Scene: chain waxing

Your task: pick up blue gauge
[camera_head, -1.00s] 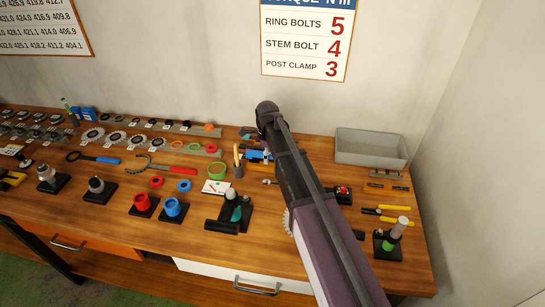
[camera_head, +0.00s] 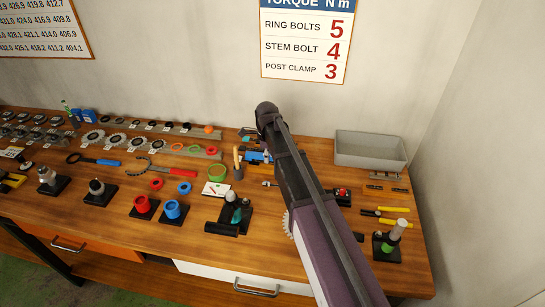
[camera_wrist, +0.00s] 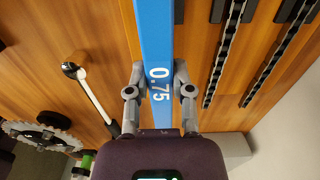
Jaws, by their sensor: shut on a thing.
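The blue gauge (camera_wrist: 159,30) is a long flat bar marked "0.75" in the wrist view. It runs from the top edge down between the fingers of my gripper (camera_wrist: 160,82), which are shut on its two sides. Its far end is out of the picture and its near end is close to my wrist. In the head view my arm hides the fingers. A small blue thing (camera_head: 257,156) shows left of my arm there, but I cannot tell whether it is the gauge.
Two chain lengths (camera_wrist: 224,50) lie right of the gauge in the wrist view. A white-handled tool (camera_wrist: 92,97) and a toothed ring (camera_wrist: 40,133) are at left. In the head view a grey bin (camera_head: 370,150) stands at the back right, with yellow-handled tools (camera_head: 395,210) in front.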

